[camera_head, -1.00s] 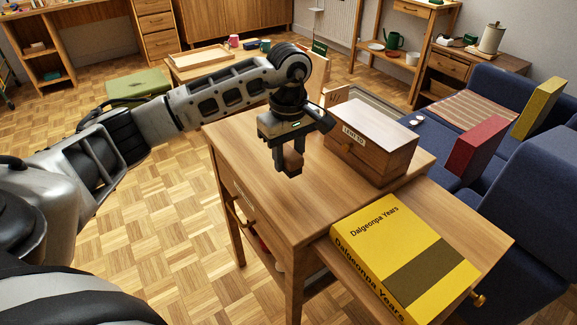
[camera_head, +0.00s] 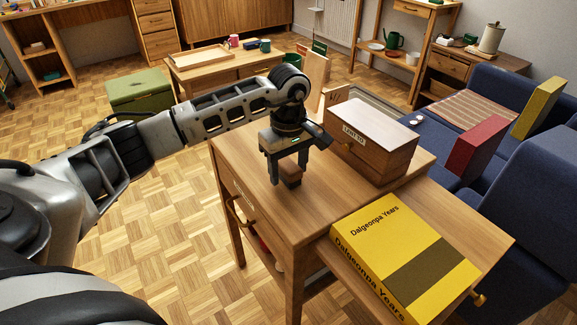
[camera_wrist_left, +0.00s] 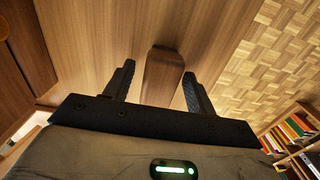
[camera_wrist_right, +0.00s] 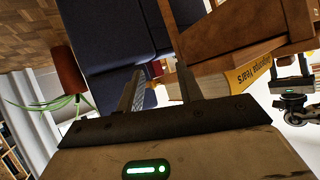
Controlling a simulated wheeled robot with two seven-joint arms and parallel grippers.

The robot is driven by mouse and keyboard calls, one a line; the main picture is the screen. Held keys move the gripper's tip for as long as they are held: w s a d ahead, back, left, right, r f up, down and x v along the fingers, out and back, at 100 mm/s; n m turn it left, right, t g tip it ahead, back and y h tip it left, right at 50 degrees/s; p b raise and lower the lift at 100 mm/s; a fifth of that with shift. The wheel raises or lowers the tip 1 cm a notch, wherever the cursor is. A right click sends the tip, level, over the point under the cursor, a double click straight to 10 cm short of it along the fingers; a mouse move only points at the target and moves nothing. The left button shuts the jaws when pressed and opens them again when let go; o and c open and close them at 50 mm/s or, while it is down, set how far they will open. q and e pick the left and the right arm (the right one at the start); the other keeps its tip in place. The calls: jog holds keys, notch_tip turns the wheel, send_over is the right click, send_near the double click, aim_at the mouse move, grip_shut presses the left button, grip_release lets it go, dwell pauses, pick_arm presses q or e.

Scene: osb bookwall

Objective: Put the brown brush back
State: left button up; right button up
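The brown brush (camera_head: 292,179) is a small dark-brown block at the table top, below my left gripper (camera_head: 288,172) in the head view. In the left wrist view the brush (camera_wrist_left: 162,76) lies between the fingers of my left gripper (camera_wrist_left: 158,83), with a gap on each side. The left gripper is open around it. Whether the brush's underside fully rests on the table (camera_head: 255,163) is hard to tell. My right gripper (camera_wrist_right: 160,80) shows only in its own wrist view, fingers apart and nothing between them.
A wooden box labelled "LENT TO" (camera_head: 352,167) stands just right of the left gripper. A yellow book (camera_head: 400,250) lies at the front right. A blue sofa (camera_head: 530,185) holds a red book (camera_head: 477,147). The table's left part is bare.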

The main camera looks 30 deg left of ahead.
aim_at(289, 164)
pick_arm(q)
jog(key=shift+r, duration=0.1)
jog(key=shift+r, duration=0.25)
notch_tip(289, 164, up, 12)
jog(key=shift+f+p, duration=0.15)
jog(key=shift+p, duration=0.2)
